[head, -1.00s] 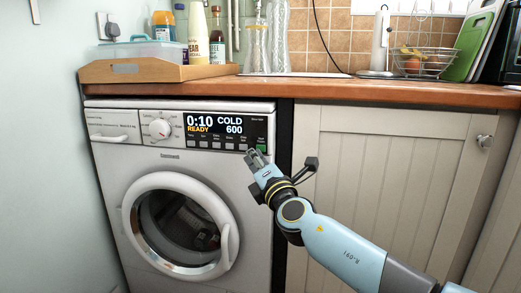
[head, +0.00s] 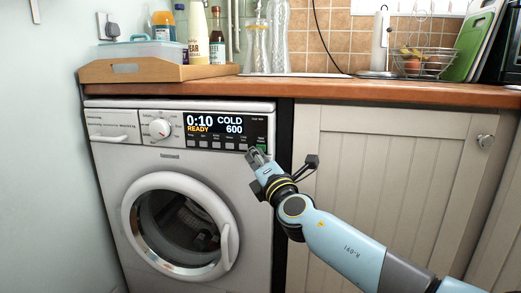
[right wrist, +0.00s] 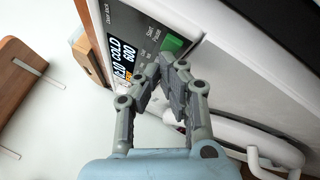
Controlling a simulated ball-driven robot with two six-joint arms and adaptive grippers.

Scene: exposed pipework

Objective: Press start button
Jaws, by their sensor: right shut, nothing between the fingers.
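The washing machine (head: 110,160) stands under the wooden counter. Its display (head: 214,124) reads 0:10, READY, COLD and 600. The green start button (head: 261,147) is at the right end of the panel, and it also shows in the right wrist view (right wrist: 173,44). My right gripper (head: 253,153) is shut and empty, with its fingertips just below and left of the green button in the head view. In the right wrist view the fingertips (right wrist: 167,62) are close to the green button. I cannot tell whether they touch the panel. My left gripper is not in view.
The round door (head: 180,226) of the machine is closed, with a handle that sticks out. A wooden tray (head: 160,73) with bottles stands on the counter (head: 330,88) above. A cream cabinet (head: 390,180) is to the right of the machine.

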